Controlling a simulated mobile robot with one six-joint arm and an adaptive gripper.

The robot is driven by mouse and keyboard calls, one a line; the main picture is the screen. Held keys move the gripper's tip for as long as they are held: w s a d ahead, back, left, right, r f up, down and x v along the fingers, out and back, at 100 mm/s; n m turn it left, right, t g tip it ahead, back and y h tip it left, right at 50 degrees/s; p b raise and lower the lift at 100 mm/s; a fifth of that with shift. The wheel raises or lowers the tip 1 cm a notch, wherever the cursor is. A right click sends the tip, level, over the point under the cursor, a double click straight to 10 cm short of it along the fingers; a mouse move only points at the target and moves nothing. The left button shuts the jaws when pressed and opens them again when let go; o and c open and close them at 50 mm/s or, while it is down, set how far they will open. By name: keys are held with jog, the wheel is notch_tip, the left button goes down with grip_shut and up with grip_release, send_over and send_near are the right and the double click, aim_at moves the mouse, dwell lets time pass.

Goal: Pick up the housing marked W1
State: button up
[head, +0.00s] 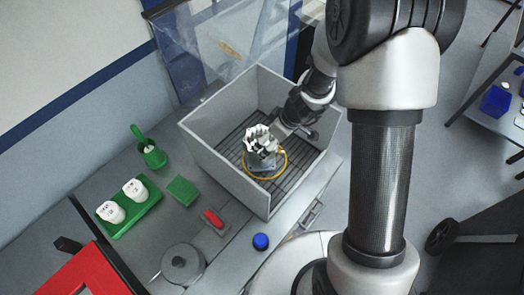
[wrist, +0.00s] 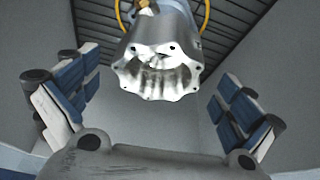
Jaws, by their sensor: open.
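A silver machined housing (head: 261,152) with a scalloped rim stands on a grey base inside an open-topped grey box (head: 205,138). In the wrist view the housing (wrist: 158,65) shows at top centre, its wavy open rim towards me. I cannot read any W1 mark on it. My gripper (head: 284,133) reaches into the box from the right, close beside the housing. In the wrist view my gripper (wrist: 157,85) is open, with blue-and-white finger pads spread wide on both sides. The housing shows between and beyond the pads; no pad appears to touch it.
A yellow loop (head: 284,162) lies around the housing's base on the slatted floor (head: 290,180). The box walls stand close around.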

jog(key=x, duration=0.7)
jog(key=shift+w+a+f, duration=0.1)
jog(key=shift+w+a, duration=0.1)
jog(key=shift+a, duration=0.15)
jog(key=c, duration=1.5)
jog(key=shift+c, duration=0.9)
